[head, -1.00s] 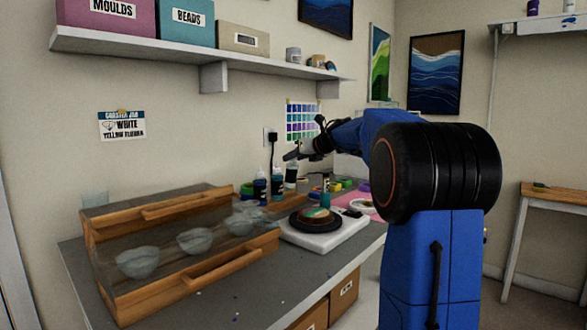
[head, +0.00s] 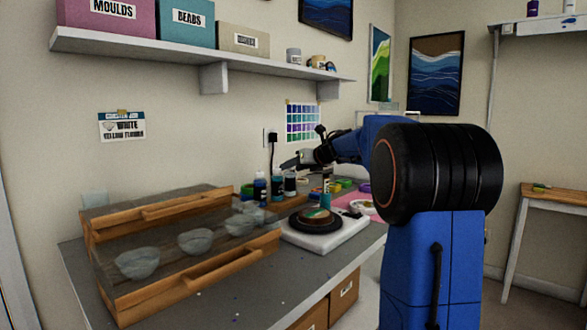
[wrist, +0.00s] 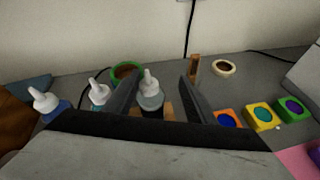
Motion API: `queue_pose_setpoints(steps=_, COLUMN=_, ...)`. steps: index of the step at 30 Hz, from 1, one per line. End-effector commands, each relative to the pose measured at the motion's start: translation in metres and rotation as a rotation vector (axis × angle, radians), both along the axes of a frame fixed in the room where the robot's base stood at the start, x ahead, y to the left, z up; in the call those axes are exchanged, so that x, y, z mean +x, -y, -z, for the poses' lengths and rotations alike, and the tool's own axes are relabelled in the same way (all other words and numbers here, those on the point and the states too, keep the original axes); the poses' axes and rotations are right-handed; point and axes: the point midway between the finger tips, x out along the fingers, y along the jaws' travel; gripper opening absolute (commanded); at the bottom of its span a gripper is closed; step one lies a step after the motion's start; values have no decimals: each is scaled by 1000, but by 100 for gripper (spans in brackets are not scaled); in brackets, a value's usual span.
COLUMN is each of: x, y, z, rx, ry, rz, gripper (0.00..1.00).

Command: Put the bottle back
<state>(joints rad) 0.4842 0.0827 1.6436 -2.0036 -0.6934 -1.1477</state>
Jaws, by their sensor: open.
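A dark bottle with a white nozzle cap (wrist: 151,95) stands between the two fingers of my gripper (wrist: 158,88) in the wrist view. The fingers are open, with a gap on each side of it. Its lower part is hidden behind the gripper body. Brown wood shows around its base. A teal bottle (wrist: 98,95) and a blue bottle (wrist: 45,102), both white-capped, stand to the left. In the head view my gripper (head: 297,161) is over the row of bottles (head: 277,188) at the back of the bench.
A white scale-like base (head: 325,240) carries a dark turntable with a round piece. A clear-covered wooden rack with bowls (head: 185,275) fills the left. Tape rolls (wrist: 127,72) and colour pots (wrist: 262,115) lie near the bottles. A shelf (head: 215,62) hangs above.

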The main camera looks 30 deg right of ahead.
Motion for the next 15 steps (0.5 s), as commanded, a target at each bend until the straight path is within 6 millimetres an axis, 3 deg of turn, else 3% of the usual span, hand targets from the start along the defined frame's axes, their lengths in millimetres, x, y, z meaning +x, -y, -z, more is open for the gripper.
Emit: queue_pose_setpoints(steps=15, x=-79, y=16, z=-35, rx=-1, ry=3, rz=3, gripper=50)
